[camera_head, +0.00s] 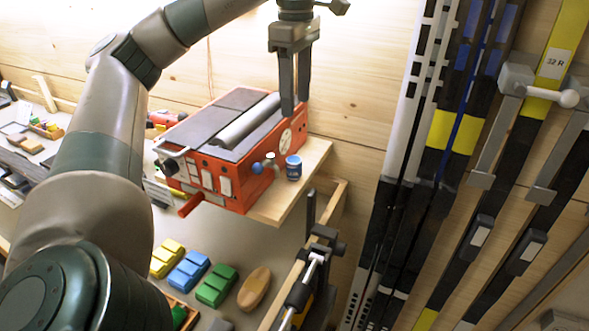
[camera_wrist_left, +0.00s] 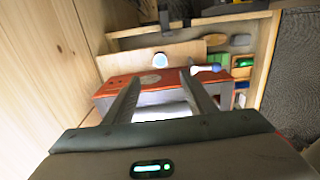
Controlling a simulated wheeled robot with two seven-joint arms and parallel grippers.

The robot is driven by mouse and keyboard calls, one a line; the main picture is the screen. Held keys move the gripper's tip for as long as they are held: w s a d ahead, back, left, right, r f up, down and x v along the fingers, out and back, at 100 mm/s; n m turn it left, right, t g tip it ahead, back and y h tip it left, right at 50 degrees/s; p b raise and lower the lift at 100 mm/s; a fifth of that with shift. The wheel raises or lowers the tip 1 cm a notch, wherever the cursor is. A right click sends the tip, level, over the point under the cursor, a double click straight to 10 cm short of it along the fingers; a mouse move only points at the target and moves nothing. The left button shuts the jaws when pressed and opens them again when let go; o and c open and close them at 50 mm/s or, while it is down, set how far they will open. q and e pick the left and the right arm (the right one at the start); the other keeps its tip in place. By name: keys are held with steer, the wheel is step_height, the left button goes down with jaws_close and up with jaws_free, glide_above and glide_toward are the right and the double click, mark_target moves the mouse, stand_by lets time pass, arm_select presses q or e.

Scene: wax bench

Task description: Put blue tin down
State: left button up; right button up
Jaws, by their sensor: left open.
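The blue tin (camera_head: 293,168) stands upright on a light wooden board (camera_head: 318,150), close beside the orange machine's right end. In the left wrist view the tin (camera_wrist_left: 161,59) shows from above as a pale round top with a blue edge. My left gripper (camera_head: 295,112) is open and empty, its fingers pointing down above the orange machine (camera_head: 235,165), higher than the tin and apart from it. In the left wrist view the gripper (camera_wrist_left: 161,76) has its two fingers spread, and the tin lies beyond their tips. My right gripper is out of view.
A blue-knobbed lever (camera_head: 257,168) sticks out near the tin. Yellow, blue and green wax blocks (camera_head: 188,270) and an oval brush (camera_head: 254,288) lie on the bench. A vise-like clamp (camera_head: 312,265) stands in front. Skis (camera_head: 445,150) hang on the right.

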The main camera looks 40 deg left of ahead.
arm_select(q)
steer(key=b, duration=0.1)
glide_above(294, 159)
steer(key=f, duration=0.8)
steer(key=shift+d+f, duration=0.15)
steer(key=shift+d, duration=0.05)
steer(key=shift+f, duration=0.35)
steer(key=shift+f+p, duration=0.35)
steer(key=shift+f, duration=0.5)
steer(key=shift+s+a+f+p, duration=0.1)
steer(key=shift+f+p, duration=0.75)
steer(key=shift+p, duration=0.05)
step_height(294, 159, down, 2)
steer(key=shift+a+f+p, duration=0.1)
steer(key=shift+p, duration=0.4)
steer(key=shift+f, duration=0.65)
